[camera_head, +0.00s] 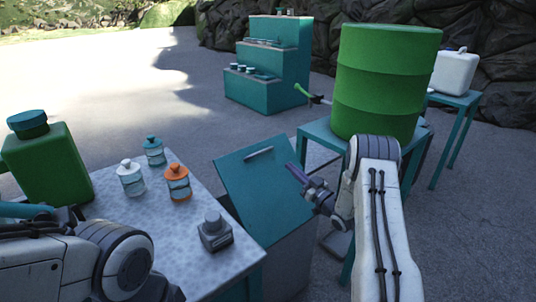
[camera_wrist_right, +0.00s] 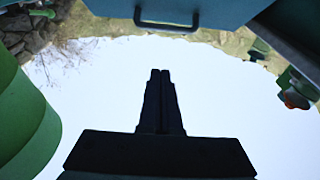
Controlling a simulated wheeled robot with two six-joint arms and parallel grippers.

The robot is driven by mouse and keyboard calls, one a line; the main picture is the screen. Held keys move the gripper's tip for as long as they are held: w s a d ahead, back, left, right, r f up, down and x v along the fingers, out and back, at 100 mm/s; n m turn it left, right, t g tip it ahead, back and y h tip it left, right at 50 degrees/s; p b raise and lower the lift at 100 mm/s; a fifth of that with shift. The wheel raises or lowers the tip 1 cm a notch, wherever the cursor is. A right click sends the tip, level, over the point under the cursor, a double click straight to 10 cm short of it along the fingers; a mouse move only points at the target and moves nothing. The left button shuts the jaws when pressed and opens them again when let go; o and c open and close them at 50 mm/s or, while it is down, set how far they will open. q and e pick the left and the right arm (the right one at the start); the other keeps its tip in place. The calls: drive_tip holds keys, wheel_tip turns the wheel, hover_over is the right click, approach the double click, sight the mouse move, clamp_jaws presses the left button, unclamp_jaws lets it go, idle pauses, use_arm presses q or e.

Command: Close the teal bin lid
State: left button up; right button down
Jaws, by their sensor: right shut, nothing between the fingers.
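The teal bin lid (camera_head: 255,190) is a flat slanted panel with a pale bar handle (camera_head: 259,153) near its far edge. It is over the grey bin (camera_head: 290,262); how wide the gap beneath it is, I cannot tell. My right gripper (camera_head: 289,167) is shut and empty, just right of the lid in the head view. In the right wrist view the shut fingers (camera_wrist_right: 160,72) point toward the lid (camera_wrist_right: 240,10), whose dark handle (camera_wrist_right: 168,22) crosses the top; they look apart from it. My left arm shows at lower left, its fingers not visible.
A speckled table (camera_head: 185,245) left of the bin holds several small bottles and a green canister (camera_head: 48,165). A green drum (camera_head: 385,85) stands on a teal table (camera_head: 313,130) behind my right arm. A teal stepped rack (camera_head: 265,90) stands farther back.

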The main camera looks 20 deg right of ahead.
use_arm(q)
drive_tip(key=shift+a, duration=0.1)
use_arm(e)
drive_tip(key=shift+w+a+f, duration=0.1)
drive_tip(key=shift+w+a, duration=0.7)
drive_tip(key=shift+w, duration=1.1)
drive_tip(key=shift+w+a+r, duration=0.1)
drive_tip(key=shift+w+a, duration=0.65)
drive_tip(key=shift+w, duration=1.15)
drive_tip(key=shift+w+a+f, duration=0.1)
drive_tip(key=shift+w+a, duration=0.7)
drive_tip(key=shift+w, duration=1.1)
drive_tip(key=shift+d+f, duration=0.1)
